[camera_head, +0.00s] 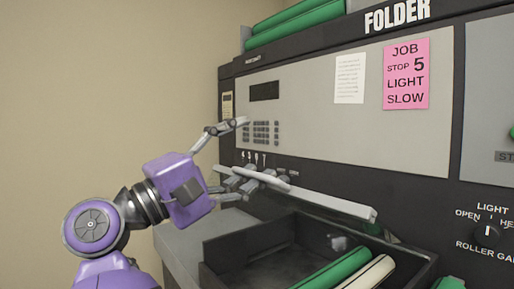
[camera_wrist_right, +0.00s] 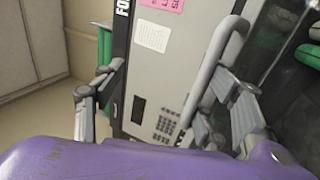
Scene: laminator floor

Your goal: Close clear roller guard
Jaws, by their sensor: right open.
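The roller guard's pale handle-like bar (camera_head: 335,203) slants across the front of the folder machine in the head view, above an open dark roller bay (camera_head: 235,243). A dark, see-through-looking panel seems to hang just under the bar; its outline is hard to make out. My right gripper (camera_head: 262,152) comes in from the left with its fingers spread wide. Its upper finger is in front of the keypad, and its lower finger overlaps the left part of the bar; contact cannot be told. The right wrist view also shows the spread fingers (camera_wrist_right: 172,62). My left gripper is not in view.
Green and cream rollers (camera_head: 368,278) lie in the bay. The folder's grey panel (camera_head: 310,130) carries a keypad (camera_head: 262,133), a white sheet (camera_head: 350,78) and a pink note (camera_head: 406,74). A knob (camera_head: 487,235) sits at right. Bare wall is at left.

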